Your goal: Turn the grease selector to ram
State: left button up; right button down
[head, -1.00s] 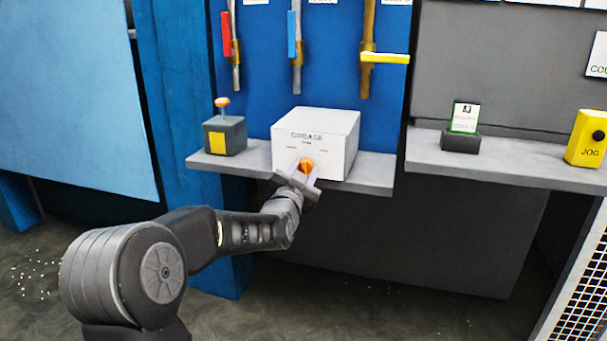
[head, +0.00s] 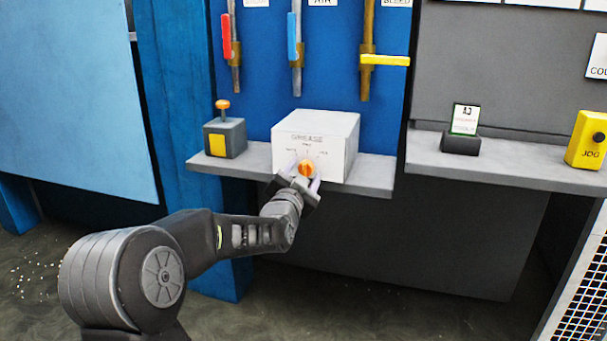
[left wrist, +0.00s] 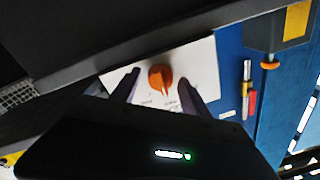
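The grease selector is a white box (head: 335,133) on a grey shelf, with an orange knob (head: 306,168) low on its front face. Small labels sit around the knob, too small to read surely. My left gripper (head: 305,180) is in front of the box with its fingers apart, one on each side of the knob. In the left wrist view the orange knob (left wrist: 160,78) shows between the two open fingers (left wrist: 157,90), with visible gaps on both sides. Its pointer ridge is visible there. My right gripper is in neither view.
A grey box with an orange button (head: 223,104) stands left on the same shelf (head: 375,176). Red, blue and yellow valve handles (head: 385,60) hang above. A yellow jog box (head: 586,142) and a card in a holder (head: 465,120) stand on the right shelf.

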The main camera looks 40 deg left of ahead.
pick_arm(q)
jog(key=shift+s, duration=0.15)
jog(key=v, duration=0.7)
jog(key=shift+s+p, duration=0.25)
jog(key=shift+p, duration=0.1)
jog(key=shift+d, duration=0.15)
